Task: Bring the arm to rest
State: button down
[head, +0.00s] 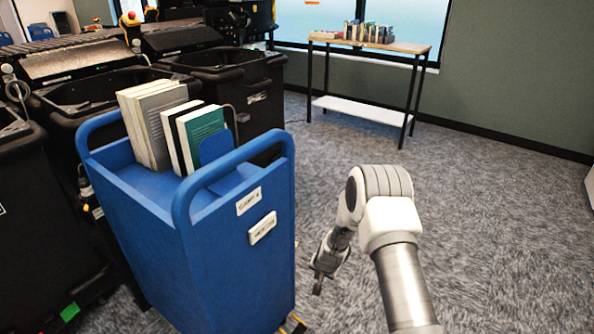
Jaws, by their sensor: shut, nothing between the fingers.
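My arm reaches in from the bottom right of the head view, bends at a white and grey joint, and hangs down to the left. My gripper (317,284) is at its end, pointing down over the grey carpet. It is small and dark in this view, with its fingers together and nothing held. It is just right of the blue book cart (248,288), with a small gap showing between them in the picture.
Several books (152,120) stand on the cart's top against a blue bookend. Black bins (235,75) and the sorter (85,60) are behind and left. A table (405,46) with books stands at the back. Carpet (500,220) to the right is clear.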

jog(key=s+d+r+n, duration=0.1)
jog(key=s+r, duration=0.2)
jog(key=r, duration=0.8)
jog(key=s+d+r+n, duration=0.1)
jog(key=s+r, duration=0.2)
jog(key=r, duration=0.9)
jog(key=s+r+n, duration=0.1)
jog(key=s+r, duration=0.2)
jog(key=r, duration=0.8)
jog(key=s+d+r+n, duration=0.15)
jog(key=s+r, duration=0.25)
jog(key=s, duration=0.5)
jog(key=s+d+r+t+h, duration=0.15)
jog(key=s+r, duration=0.25)
jog(key=s, duration=0.5)
jog(key=s+d+r+n+y, duration=0.15)
jog(key=s+r, duration=0.25)
jog(key=s, duration=0.5)
notch_tip(320, 180, up, 24)
jog(key=m+h+p, duration=0.1)
jog(key=p, duration=2.3)
jog(key=shift+d, duration=0.35)
